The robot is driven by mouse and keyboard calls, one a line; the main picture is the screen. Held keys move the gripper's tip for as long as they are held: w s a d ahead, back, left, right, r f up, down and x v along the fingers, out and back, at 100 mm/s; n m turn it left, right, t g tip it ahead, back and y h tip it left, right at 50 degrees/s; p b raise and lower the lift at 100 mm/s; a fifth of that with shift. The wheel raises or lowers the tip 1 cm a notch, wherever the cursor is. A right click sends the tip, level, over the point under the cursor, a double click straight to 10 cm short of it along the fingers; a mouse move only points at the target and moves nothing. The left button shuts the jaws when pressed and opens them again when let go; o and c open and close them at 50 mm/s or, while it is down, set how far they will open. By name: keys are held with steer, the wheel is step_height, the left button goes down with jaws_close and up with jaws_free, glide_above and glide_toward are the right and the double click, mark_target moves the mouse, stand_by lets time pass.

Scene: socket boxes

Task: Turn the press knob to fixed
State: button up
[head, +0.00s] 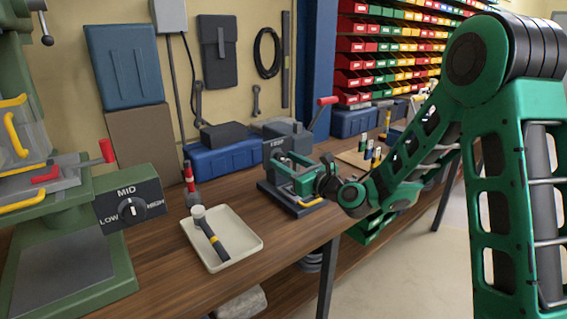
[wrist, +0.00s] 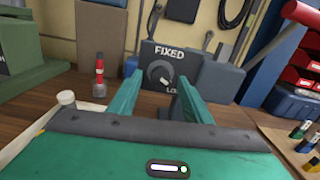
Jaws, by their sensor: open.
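The press (head: 290,132) is a grey machine with a red-handled lever on the workbench. Its dark panel, marked FIXED at the top and partly hidden "LO…" at the lower right, shows in the wrist view. The round grey knob (wrist: 160,73) sits under FIXED; its pale mark seems to point to the lower right, toward "LO…". My gripper (head: 287,171) is in front of the press, mostly covering the knob panel in the head view. In the wrist view my gripper (wrist: 157,88) is open, its green fingers either side of and below the knob, nothing between them.
A green machine (head: 75,255) with a separate LOW/MID/HIGH knob (head: 131,209) stands at left. A cream tray (head: 248,244) holds a dark tool. A red-and-black tool (head: 190,180) stands behind the tray. A blue box (head: 222,160) is at the wall.

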steer(key=shift+w+a, duration=0.3)
steer(key=shift+w, duration=0.3)
steer(key=c, duration=1.1)
steer(key=shift+o, duration=0.2)
